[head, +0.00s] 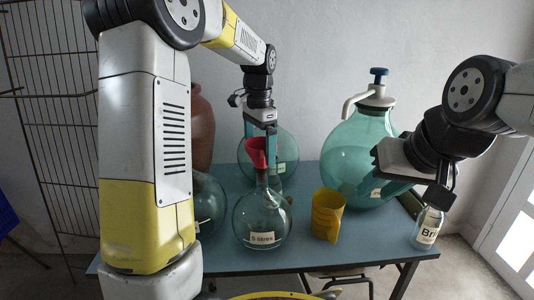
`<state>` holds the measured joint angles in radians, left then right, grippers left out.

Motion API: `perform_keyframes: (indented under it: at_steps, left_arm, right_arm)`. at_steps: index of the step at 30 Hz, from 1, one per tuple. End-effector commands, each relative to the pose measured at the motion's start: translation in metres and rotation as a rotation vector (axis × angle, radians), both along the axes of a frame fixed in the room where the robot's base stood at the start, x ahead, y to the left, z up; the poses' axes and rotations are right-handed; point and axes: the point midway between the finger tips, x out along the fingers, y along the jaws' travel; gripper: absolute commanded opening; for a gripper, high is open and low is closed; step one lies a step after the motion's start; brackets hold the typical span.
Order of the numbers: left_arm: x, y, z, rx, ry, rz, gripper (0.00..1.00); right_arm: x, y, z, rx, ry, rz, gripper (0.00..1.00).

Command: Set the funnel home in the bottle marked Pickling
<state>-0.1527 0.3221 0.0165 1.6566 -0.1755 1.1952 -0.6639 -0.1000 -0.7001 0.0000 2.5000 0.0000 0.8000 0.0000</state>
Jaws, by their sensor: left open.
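The red funnel (257,152) is at the mouth of a round clear bottle (262,222) labelled "5 litres". It looks upright; I cannot tell whether its spout is inside the neck. My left gripper (260,134) is open, with its fingers at the funnel's rim. A small clear bottle (426,229) at the table's right end has a label starting "Bri", the rest hidden. My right gripper (436,204) is right at its top; I cannot tell whether its jaws are closed on it. No label that I can read says Pickling.
A big green demijohn (352,152) with a pump top stands at the back right. Another green demijohn (286,150) stands behind the funnel. A yellow jug (327,216) is right of the "5 litres" bottle. A dark glass bottle (209,205) and brown vessel (202,130) are at left.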

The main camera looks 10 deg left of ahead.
Motion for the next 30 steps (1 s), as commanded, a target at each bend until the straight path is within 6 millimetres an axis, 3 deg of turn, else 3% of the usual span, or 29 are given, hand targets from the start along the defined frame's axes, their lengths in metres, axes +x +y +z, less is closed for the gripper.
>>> perform_keyframes:
  at_steps: [5, 12, 15, 30]
  left_arm:
    - [0.000, 0.000, 0.000, 0.000, 0.000, 0.000, 0.98]
    - [0.000, 0.000, 0.000, 0.000, 0.000, 0.000, 0.51]
    - [0.000, 0.000, 0.000, 0.000, 0.000, 0.000, 0.36]
    - [0.000, 0.000, 0.026, -0.001, -0.002, 0.000, 0.35]
  right_arm:
    - [0.000, 0.000, 0.000, 0.000, 0.000, 0.000, 0.33]
    - [0.000, 0.000, 0.000, 0.000, 0.000, 0.000, 0.33]
    - [0.000, 0.000, 0.000, 0.000, 0.000, 0.000, 0.33]
    - [0.000, 0.000, 0.000, 0.000, 0.000, 0.000, 0.33]
